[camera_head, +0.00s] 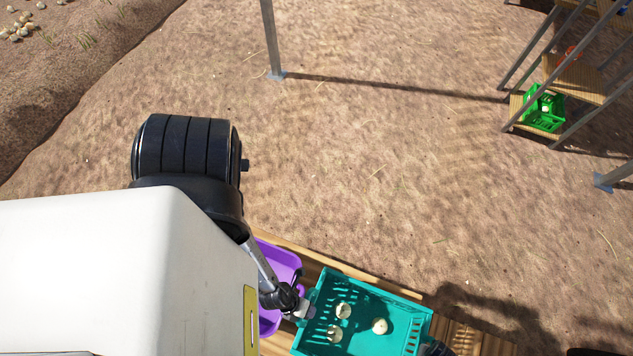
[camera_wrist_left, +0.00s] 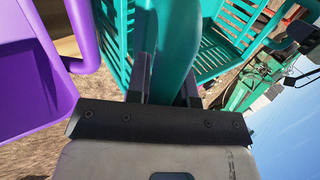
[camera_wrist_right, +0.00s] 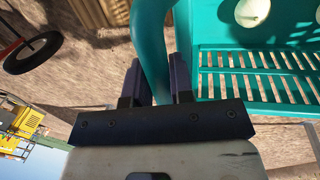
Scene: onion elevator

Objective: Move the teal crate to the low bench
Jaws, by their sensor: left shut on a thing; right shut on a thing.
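The teal crate (camera_head: 400,295) is at the bottom of the head view, over a wooden plank surface, with three pale onions (camera_head: 380,325) inside. My left gripper (camera_head: 300,310) is at its left end. In the left wrist view, the fingers (camera_wrist_left: 165,80) are shut on the crate's teal handle (camera_wrist_left: 180,35). My right gripper (camera_head: 436,349) is at the crate's right end, mostly cut off by the frame edge. In the right wrist view, its fingers (camera_wrist_right: 156,80) are shut on the other handle (camera_wrist_right: 152,35). I cannot tell whether the crate touches the planks.
A purple crate (camera_head: 275,262) stands close to the left of the teal crate. The wooden planks (camera_head: 468,338) extend right of it. A stepped wooden shelf (camera_head: 577,78) holding a green crate (camera_head: 530,112) stands at upper right. Metal posts (camera_head: 271,40) stand on open dirt.

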